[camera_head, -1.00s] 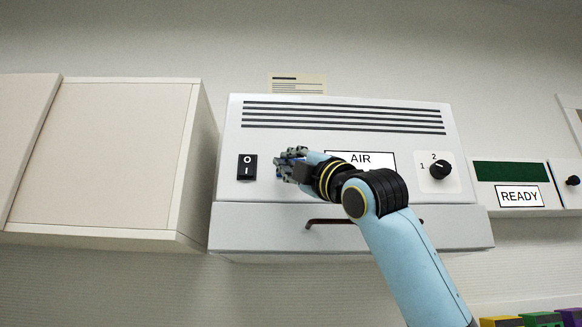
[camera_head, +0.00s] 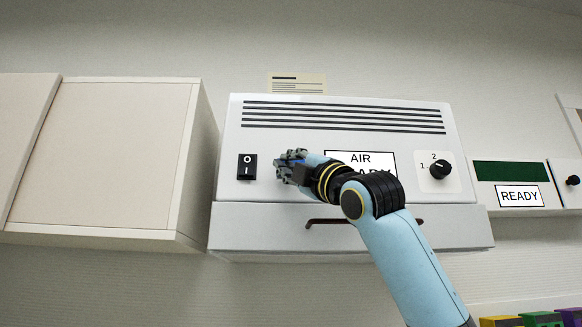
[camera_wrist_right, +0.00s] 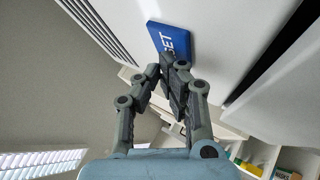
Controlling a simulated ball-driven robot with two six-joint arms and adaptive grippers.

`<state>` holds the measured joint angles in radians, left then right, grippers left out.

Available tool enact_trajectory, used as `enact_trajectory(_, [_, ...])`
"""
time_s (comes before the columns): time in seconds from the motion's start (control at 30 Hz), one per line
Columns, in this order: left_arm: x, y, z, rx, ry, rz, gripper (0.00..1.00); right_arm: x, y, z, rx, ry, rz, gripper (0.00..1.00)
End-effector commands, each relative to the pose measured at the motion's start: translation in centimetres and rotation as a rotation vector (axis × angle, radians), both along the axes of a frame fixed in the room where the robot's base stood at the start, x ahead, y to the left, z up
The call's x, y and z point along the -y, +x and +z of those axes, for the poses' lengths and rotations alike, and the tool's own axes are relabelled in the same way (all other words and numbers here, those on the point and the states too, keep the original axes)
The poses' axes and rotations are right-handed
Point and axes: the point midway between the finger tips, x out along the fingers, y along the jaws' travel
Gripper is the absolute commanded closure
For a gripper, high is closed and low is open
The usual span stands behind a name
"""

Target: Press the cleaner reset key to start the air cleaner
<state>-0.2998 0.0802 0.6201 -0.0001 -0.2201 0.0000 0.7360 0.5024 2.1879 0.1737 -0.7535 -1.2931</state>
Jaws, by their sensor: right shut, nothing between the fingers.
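The air cleaner (camera_head: 290,142) is a pale wall box with dark vent slots and a white label (camera_head: 388,158) reading AIR, with a second line partly hidden by my arm. My right gripper (camera_head: 288,167) is shut and empty at its front face, right of the black rocker switch. In the right wrist view, the blue key (camera_wrist_right: 172,38) shows white letters, of which "SET" is readable. The closed fingertips (camera_wrist_right: 172,66) overlap its lower edge. I cannot tell whether they touch it. In the head view my gripper mostly hides the key. My left gripper is not in view.
A black O/I rocker switch (camera_head: 247,167) is left of my gripper, and a 1–2 knob (camera_head: 440,170) is at right. A dark handle (camera_head: 318,222) sits below. A cabinet (camera_head: 105,155) stands left; a panel with a READY label (camera_head: 520,196) is right.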

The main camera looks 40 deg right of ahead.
Motion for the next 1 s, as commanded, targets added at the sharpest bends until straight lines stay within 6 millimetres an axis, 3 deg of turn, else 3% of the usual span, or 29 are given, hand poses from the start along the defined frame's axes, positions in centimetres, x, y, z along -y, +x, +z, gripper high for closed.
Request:
enact_trajectory(0.53, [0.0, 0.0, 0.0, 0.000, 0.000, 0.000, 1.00, 0.1, 0.2, 0.0, 0.000, 0.001, -0.001, 1.00])
enact_trajectory(1.0, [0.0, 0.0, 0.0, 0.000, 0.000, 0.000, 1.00, -0.7, -1.2, -0.1, -0.001, 0.001, -0.001, 1.00])
